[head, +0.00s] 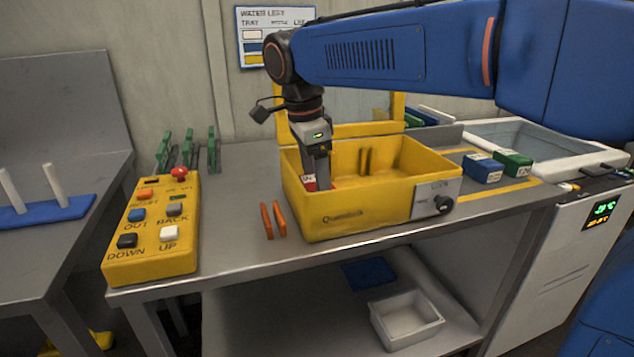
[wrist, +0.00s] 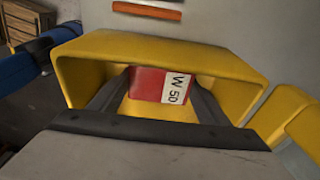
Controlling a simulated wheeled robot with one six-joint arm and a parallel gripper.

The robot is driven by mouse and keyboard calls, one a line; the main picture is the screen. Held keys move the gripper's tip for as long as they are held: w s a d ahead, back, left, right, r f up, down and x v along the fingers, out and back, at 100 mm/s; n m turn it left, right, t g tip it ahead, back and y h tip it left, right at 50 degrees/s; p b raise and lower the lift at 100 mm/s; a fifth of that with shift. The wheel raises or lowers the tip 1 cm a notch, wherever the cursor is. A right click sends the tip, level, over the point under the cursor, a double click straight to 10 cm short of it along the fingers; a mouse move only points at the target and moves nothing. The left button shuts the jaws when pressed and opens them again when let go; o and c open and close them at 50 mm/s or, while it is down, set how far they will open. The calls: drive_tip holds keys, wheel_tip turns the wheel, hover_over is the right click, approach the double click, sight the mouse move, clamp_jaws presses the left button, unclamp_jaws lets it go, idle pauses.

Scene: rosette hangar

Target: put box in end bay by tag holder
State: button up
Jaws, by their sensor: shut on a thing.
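My gripper (head: 318,183) reaches down into the left end of an open yellow crate (head: 335,215) on the metal bench. It is shut on a red box (head: 309,183) with a white label. The wrist view shows the red box (wrist: 146,84) between the two dark fingers, its label reading "W 50", with yellow crate walls (wrist: 150,45) around it. I cannot tell whether the box touches the crate floor.
Blue (head: 482,168) and green (head: 513,163) boxes stand right of the crate, before a pale tub (head: 545,140). Orange pieces (head: 272,220) stand left of the crate. A yellow button panel (head: 150,232) fills the bench's left end. A white tray (head: 405,318) sits on the lower shelf.

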drive_tip(key=o, duration=1.2)
drive_tip(key=shift+o, duration=0.2)
wheel_tip(320, 180, up, 17)
drive_tip(key=a, duration=0.2)
drive_tip(key=shift+s+a, duration=0.2)
drive_tip(key=shift+s, duration=0.2)
drive_tip(key=shift+s+r, duration=0.1)
